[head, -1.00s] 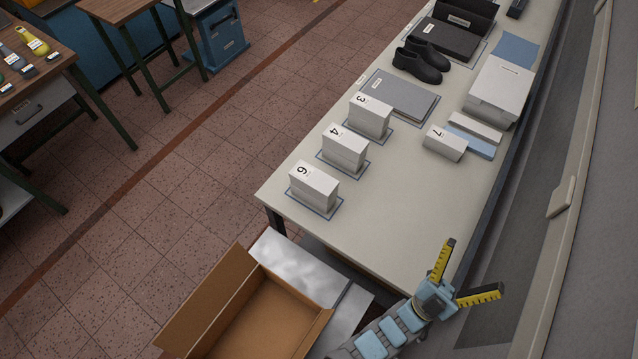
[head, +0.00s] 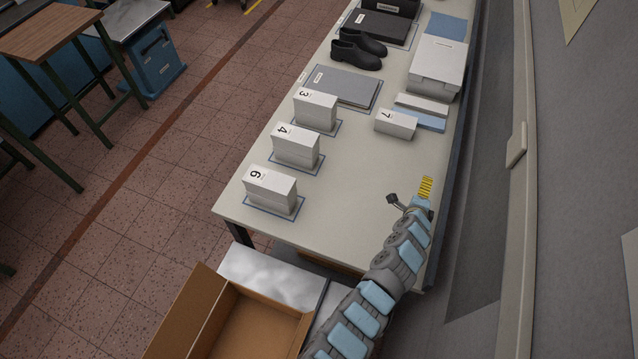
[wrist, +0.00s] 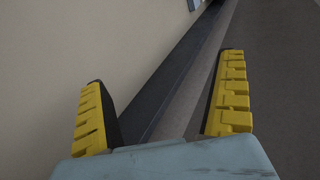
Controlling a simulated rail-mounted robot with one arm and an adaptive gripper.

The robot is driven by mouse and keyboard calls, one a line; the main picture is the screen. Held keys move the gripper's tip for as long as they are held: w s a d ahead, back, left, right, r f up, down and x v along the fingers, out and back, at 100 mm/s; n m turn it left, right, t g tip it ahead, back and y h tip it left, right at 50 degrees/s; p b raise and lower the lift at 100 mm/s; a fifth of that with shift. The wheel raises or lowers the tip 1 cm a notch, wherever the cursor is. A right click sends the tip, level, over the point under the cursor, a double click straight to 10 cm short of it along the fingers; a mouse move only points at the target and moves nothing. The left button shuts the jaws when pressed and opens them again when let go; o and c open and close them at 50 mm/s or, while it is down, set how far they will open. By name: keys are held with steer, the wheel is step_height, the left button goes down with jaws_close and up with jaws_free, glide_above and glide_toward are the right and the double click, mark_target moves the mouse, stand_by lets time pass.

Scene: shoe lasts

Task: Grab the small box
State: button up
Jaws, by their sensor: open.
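Several small white boxes stand on the long light table (head: 350,205). The box marked 7 (head: 396,124) lies low, right of the middle, in front of a pale blue mat. The boxes marked 3 (head: 316,110), 4 (head: 296,147) and 6 (head: 270,188) stand in a row along the left edge, each on a blue-outlined spot. My gripper (head: 410,192) is open and empty near the table's right edge, nearer than box 7 and apart from it. In the wrist view, my open gripper (wrist: 163,75) shows two yellow fingers over the table edge; no box shows there.
Behind the boxes are a grey folder (head: 343,88), black shoes (head: 358,50) and a white lidded box (head: 438,65). A wall (head: 580,200) runs along the right. An open cardboard box (head: 255,325) stands below the near end. The table's near middle is clear.

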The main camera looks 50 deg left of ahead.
steer(key=s+a+f+g+y+b, duration=0.1)
steer(key=s+a+f+g+y, duration=0.2)
steer(key=a, duration=0.4)
steer(key=n+g+y+b, duration=0.1)
steer(key=g+y+b, duration=0.3)
steer(key=g, duration=1)
glide_toward(270, 179)
steer(key=shift+g+h, duration=0.4)
steer(key=shift+h, duration=0.3)
steer(key=a, duration=0.1)
steer(key=s+a, duration=0.1)
steer(key=a, duration=0.1)
steer(key=a+f, duration=0.1)
steer(key=shift+s+a+f, duration=0.1)
steer(key=shift+s+a, duration=0.05)
steer(key=shift+b+x, duration=0.35)
steer(key=shift+x, duration=2.6)
steer(key=shift+s, duration=0.15)
steer(key=c, duration=1.2)
